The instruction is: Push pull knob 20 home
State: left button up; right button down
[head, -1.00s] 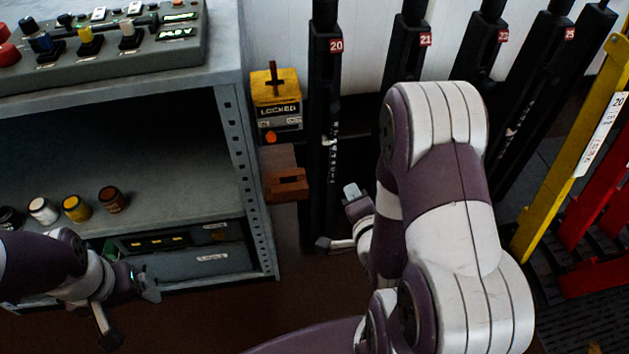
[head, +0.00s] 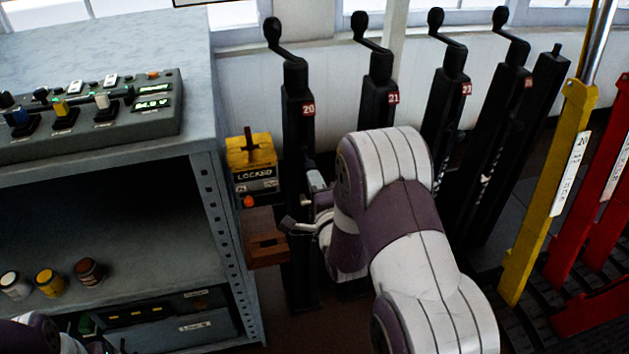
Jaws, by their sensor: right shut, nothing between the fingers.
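A black post (head: 299,130) with a red plate marked 20 (head: 308,109) stands right of the shelf in the head view. A bent black crank with a round knob (head: 273,29) tops it. I cannot make out a separate pull knob on its face. My right gripper (head: 304,203) is shut and empty in front of the post's middle, well below the plate. The gripper and wrist hide part of the post; I cannot tell whether they touch it. My left arm (head: 28,335) shows only at the bottom left corner, its gripper largely cut off by the frame.
A yellow box marked LOCKED (head: 251,150) and a brown bracket (head: 266,249) sit just left of the post. A grey shelf (head: 200,190) carries a control panel (head: 92,118) and small jars. Similar black posts, then yellow (head: 545,200) and red levers, stand to the right.

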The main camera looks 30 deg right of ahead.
jog(key=shift+w+d, duration=0.1)
jog(key=shift+w, duration=0.35)
jog(key=shift+w, duration=0.1)
